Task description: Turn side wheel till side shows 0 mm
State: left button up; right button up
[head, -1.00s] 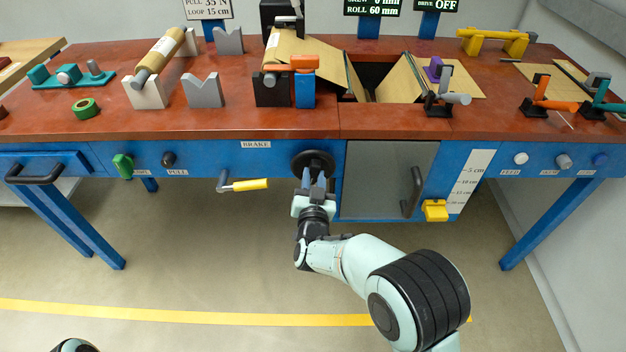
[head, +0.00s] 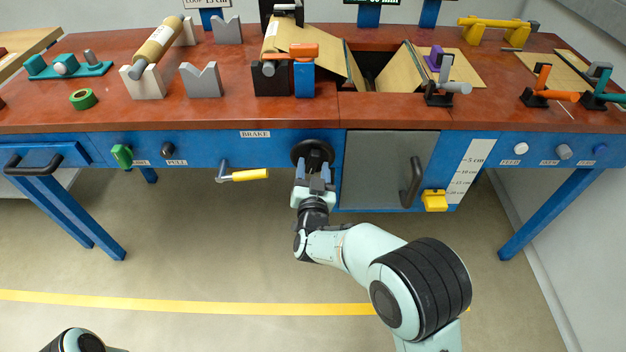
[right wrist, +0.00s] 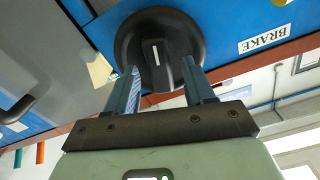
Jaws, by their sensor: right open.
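A round black wheel (head: 312,153) sits on the blue front panel, right of the BRAKE label; I cannot tell whether it is the side wheel. In the right wrist view the wheel (right wrist: 150,28) has a raised grip bar and a short white mark. My right gripper (head: 314,172) is open at the wheel. Its fingers (right wrist: 160,74) reach up toward the wheel's face, near the grip bar; contact is unclear. A dark display (head: 372,2) is cut off at the top, and its side reading cannot be read. Only part of my left arm shows, bottom left; its gripper is out of view.
A crank with a yellow handle (head: 250,174) sticks out left of the wheel. A grey door (head: 380,170) with a black handle (head: 412,182) is to its right. A yellow block (head: 434,200) sits beside the cm scale (head: 468,172). The floor below is clear.

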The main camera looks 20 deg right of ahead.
pick_arm(q)
jog(key=shift+t, duration=0.6)
jog(key=r, duration=0.1)
jog(key=w+r+p, duration=0.1)
jog(key=w+d+r+p, duration=0.1)
jog(key=r, duration=0.1)
jog(key=shift+w, duration=0.25)
pick_arm(e)
jog(key=v, duration=1.3)
